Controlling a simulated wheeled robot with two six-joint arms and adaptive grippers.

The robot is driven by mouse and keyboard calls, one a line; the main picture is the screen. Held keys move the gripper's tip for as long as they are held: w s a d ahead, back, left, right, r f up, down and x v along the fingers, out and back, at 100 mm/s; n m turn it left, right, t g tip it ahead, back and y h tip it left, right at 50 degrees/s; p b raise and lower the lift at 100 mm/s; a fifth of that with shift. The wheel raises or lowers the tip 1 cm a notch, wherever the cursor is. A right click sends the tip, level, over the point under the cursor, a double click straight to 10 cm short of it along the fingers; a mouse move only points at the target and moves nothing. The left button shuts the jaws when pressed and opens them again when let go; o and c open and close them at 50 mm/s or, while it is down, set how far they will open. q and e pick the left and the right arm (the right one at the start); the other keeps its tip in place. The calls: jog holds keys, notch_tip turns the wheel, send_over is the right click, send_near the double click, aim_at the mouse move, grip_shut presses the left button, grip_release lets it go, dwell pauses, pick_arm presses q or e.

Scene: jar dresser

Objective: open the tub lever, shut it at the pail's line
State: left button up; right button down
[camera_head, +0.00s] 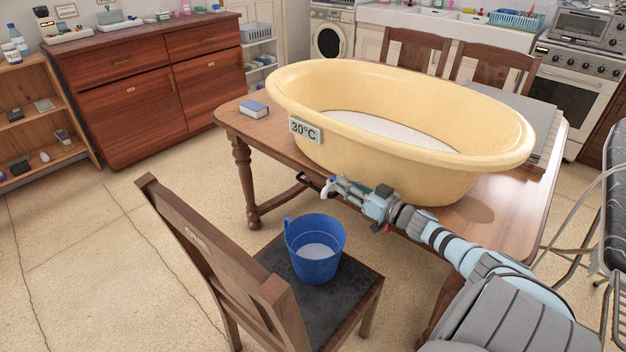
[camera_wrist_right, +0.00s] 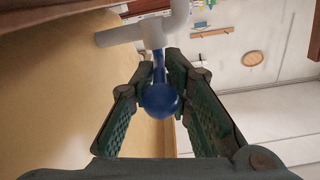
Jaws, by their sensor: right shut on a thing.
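The yellow tub (camera_head: 400,92) stands on the wooden table, with pale liquid inside and a "30°C" label (camera_head: 305,130) on its side. A white tap (camera_head: 327,188) sticks out low from its near side; in the right wrist view it is a white pipe (camera_wrist_right: 135,35). The blue lever (camera_wrist_right: 160,99) with a round knob sits between the fingers of my right gripper (camera_head: 342,183), which is shut on it. The blue pail (camera_head: 316,262) stands upright on the chair below the tap, with a pale surface inside. I see no clear stream. My left gripper is out of view.
The wooden chair (camera_head: 205,235) has its backrest left of the pail. A small blue book (camera_head: 254,108) lies on the table (camera_head: 236,122) left of the tub. Two more chairs (camera_head: 415,45) stand behind the tub. Open floor lies to the left.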

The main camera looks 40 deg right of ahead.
jog(key=shift+s+d+f+y, duration=0.1)
jog(key=shift+f+y, duration=0.15)
jog(key=shift+y, duration=0.05)
jog(key=shift+r, duration=0.1)
jog(key=c, duration=1.7)
grip_release()
jog(key=shift+s+d, duration=0.1)
jog(key=shift+d, duration=0.05)
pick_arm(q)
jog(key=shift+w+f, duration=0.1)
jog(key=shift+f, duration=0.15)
pick_arm(e)
jog(key=shift+r, duration=0.1)
jog(key=s, duration=0.4)
jog(key=s+d, duration=0.1)
jog(key=s, duration=0.6)
jog(key=shift+s+d, duration=0.15)
jog(key=shift+s, duration=0.25)
